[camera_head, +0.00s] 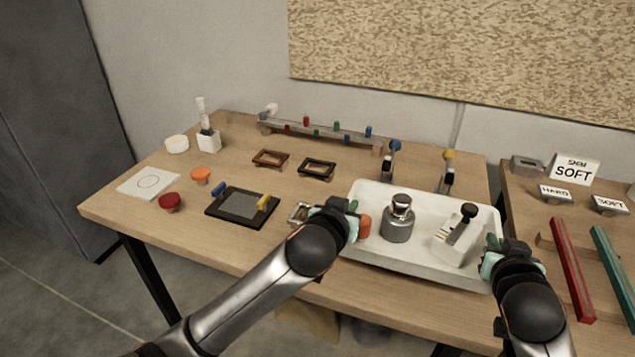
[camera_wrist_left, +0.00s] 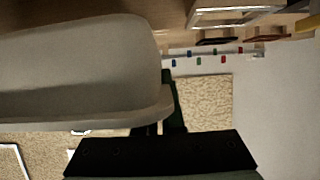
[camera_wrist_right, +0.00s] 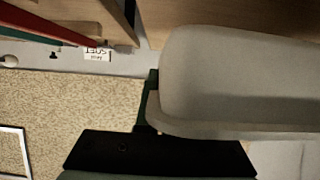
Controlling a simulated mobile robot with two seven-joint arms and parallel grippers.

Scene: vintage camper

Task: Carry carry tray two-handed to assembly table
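The white carry tray (camera_head: 415,268) is at the right end of the wooden table. It looks level, but I cannot tell whether it touches the tabletop. It holds a grey metal canister with a dark cap (camera_head: 398,222) and a white block with a black-knobbed lever (camera_head: 457,240). My left gripper (camera_head: 350,217) is at the tray's left end, and my right gripper (camera_head: 492,254) is at its right end. The tray rim runs between the fingers in the left wrist view (camera_wrist_left: 90,75) and right wrist view (camera_wrist_right: 240,85). Both grippers look shut on it; the fingertips are partly hidden.
The wooden table (camera_head: 130,207) holds a black framed pad (camera_head: 240,207), small frames (camera_head: 317,168), a peg rail (camera_head: 325,133) and a red knob (camera_head: 170,202). Two upright clamps (camera_head: 448,175) stand behind the tray. A second table on the right carries red (camera_head: 572,270) and teal bars.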

